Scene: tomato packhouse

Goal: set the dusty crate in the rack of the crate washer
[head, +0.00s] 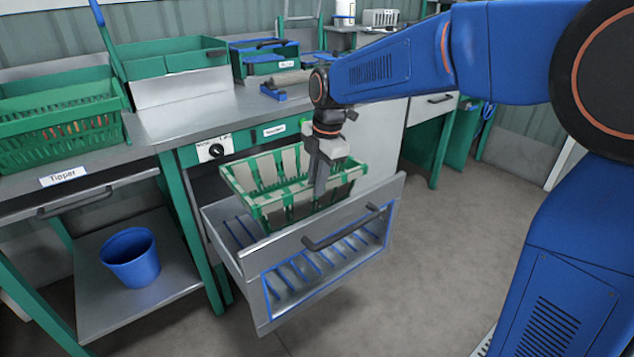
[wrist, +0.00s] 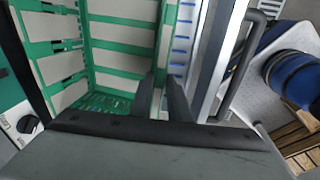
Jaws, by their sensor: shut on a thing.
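The dusty crate (head: 277,205), green with greyish-beige patches on its walls, stands in the pulled-out rack drawer (head: 290,250) of the crate washer (head: 243,142). It looks slightly tilted in the head view, and I cannot tell whether its base rests on the rack's blue bars. My gripper (head: 321,185) points down and is shut on the crate's near right wall. In the wrist view the two fingers (wrist: 168,98) straddle the green rim of the crate (wrist: 120,50). The crate's inside looks empty there. The crate's underside is hidden.
A green crate (head: 60,125) stands on the bench marked Tipper at left. A blue bucket (head: 131,258) sits on the shelf below. The washer's steel top (head: 200,100) is mostly clear. The rack's front handle (head: 345,228) sticks out. Open floor (head: 430,230) lies to the right.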

